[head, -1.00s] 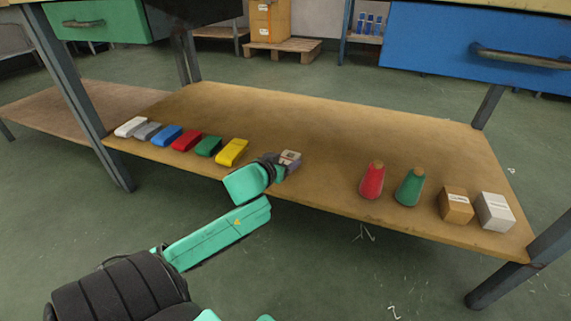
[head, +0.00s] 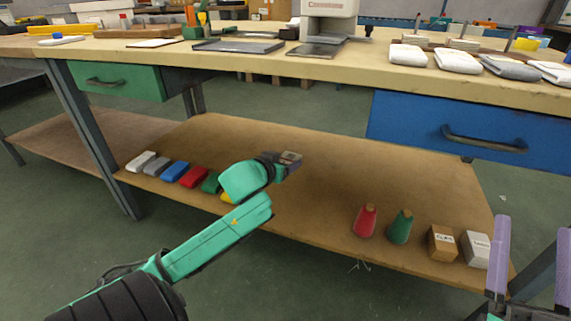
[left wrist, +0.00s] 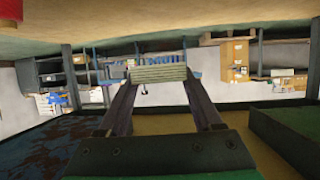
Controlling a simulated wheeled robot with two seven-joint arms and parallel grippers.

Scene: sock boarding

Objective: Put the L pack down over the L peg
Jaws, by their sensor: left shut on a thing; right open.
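My left gripper (head: 290,158) is over the lower shelf, shut on a small pale pack. In the left wrist view the pack (left wrist: 158,73) is a flat, layered block held between the fingertips; I cannot read a letter on it. Thin upright pegs stand at the right of the bench top, one at the back (head: 433,24), one in the middle (head: 464,29) and one nearer the right edge (head: 510,40). No letters on them are legible. The held pack is well below and left of them. My right gripper (head: 531,250) is open and empty at the lower right.
White and grey folded bundles (head: 457,61) lie in front of the pegs. A blue drawer (head: 470,135) hangs under the bench top (head: 240,58). The lower shelf (head: 330,190) carries coloured folded pieces (head: 193,177), red (head: 365,221) and green (head: 400,228) cones and two boxes (head: 441,243).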

